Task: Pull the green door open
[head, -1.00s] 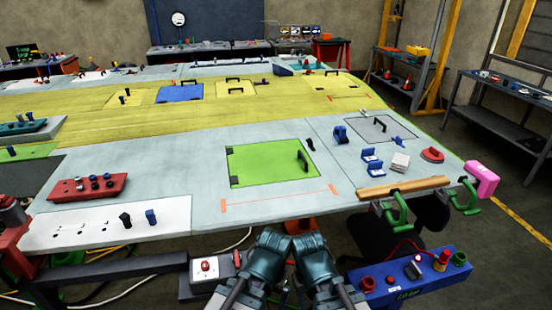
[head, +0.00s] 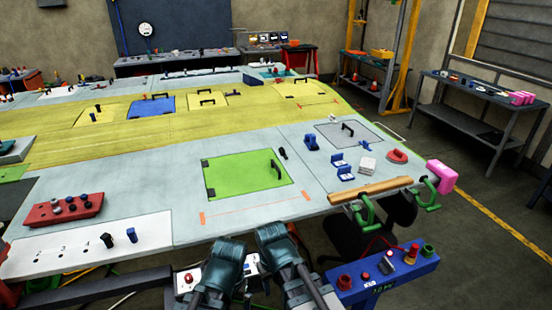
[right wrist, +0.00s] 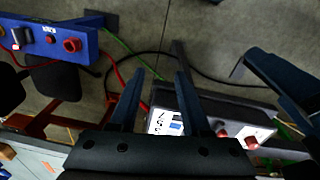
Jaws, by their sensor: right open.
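The green door (head: 238,180) lies flat and closed in the grey panel of the big table. Its black handle (head: 276,169) stands up near its right edge, and dark hinges sit along its left edge. A small dark latch-like piece (head: 283,153) is just beyond its upper right corner. My right gripper (head: 278,234) is at the bottom of the head view, in front of the table edge and apart from the door. In the right wrist view its two fingers (right wrist: 160,72) are spread with nothing between them. My left gripper (head: 228,246) is beside it; its fingers are unclear.
A wooden bar (head: 370,190) and green clamps (head: 366,212) line the table's front edge. A blue control box (head: 385,277) is low at the right. Blue brackets (head: 342,166) and a red disc (head: 397,156) sit right of the door. A red tray (head: 62,210) is left.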

